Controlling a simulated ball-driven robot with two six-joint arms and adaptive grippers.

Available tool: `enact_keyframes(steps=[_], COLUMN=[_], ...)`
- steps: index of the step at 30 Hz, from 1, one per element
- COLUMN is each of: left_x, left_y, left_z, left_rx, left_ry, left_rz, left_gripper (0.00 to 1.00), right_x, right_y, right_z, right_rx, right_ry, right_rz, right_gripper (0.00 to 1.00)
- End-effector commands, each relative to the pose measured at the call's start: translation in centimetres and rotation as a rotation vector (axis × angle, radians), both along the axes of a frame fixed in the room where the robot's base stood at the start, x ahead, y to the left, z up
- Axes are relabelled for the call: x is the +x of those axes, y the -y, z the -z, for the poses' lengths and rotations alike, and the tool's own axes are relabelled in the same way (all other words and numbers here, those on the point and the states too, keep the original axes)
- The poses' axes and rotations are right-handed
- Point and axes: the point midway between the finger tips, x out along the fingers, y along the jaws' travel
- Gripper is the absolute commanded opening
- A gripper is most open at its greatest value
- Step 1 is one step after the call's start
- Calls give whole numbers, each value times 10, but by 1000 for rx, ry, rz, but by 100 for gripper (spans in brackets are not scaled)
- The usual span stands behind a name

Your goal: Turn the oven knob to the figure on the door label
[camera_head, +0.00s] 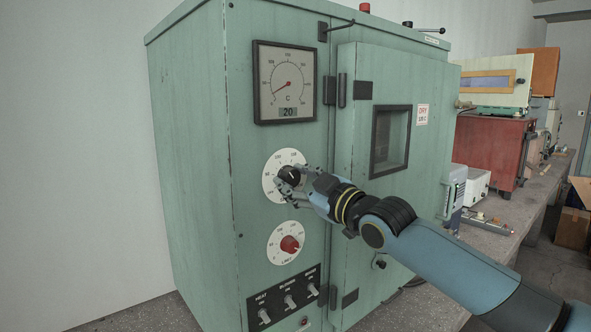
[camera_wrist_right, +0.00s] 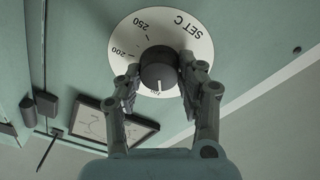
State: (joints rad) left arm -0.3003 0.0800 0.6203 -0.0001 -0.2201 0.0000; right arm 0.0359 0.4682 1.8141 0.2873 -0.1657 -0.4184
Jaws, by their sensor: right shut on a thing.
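The green oven (camera_head: 190,150) fills the middle of the head view. Its black knob (camera_head: 290,173) sits on a white round dial (camera_head: 270,184) below the temperature gauge. My right gripper (camera_head: 287,180) is shut on the knob, one finger on each side. In the right wrist view, my gripper (camera_wrist_right: 161,76) holds the knob (camera_wrist_right: 158,66) over the dial (camera_wrist_right: 196,42), marked SET C. Its white line points down there, toward a figure near 100 between the fingers. The door label (camera_head: 422,114) reads DRY with a figure too small to read surely. My left gripper is out of view.
The gauge (camera_head: 288,82) shows 20. Below the knob are a second dial with a red knob (camera_head: 290,244) and a panel of three switches (camera_head: 288,297). The shut oven door (camera_head: 365,200) has a small window. Other equipment stands along the bench at right.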

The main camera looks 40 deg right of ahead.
Motion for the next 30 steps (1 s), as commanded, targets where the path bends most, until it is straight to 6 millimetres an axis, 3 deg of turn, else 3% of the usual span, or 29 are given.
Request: enact_keyframes(steps=[12, 28, 29, 30], left_x=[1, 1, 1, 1], left_y=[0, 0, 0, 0], left_z=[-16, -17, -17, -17], left_rx=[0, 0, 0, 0], left_ry=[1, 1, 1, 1], left_rz=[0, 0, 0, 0], left_gripper=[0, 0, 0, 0], right_x=[0, 0, 0, 0], right_y=[0, 0, 0, 0], right_z=[2, 3, 3, 3], right_rx=[174, 195, 195, 195], right_ry=[-19, -22, -22, -22], right_rz=[1, 1, 1, 1], right_gripper=[7, 7, 43, 48])
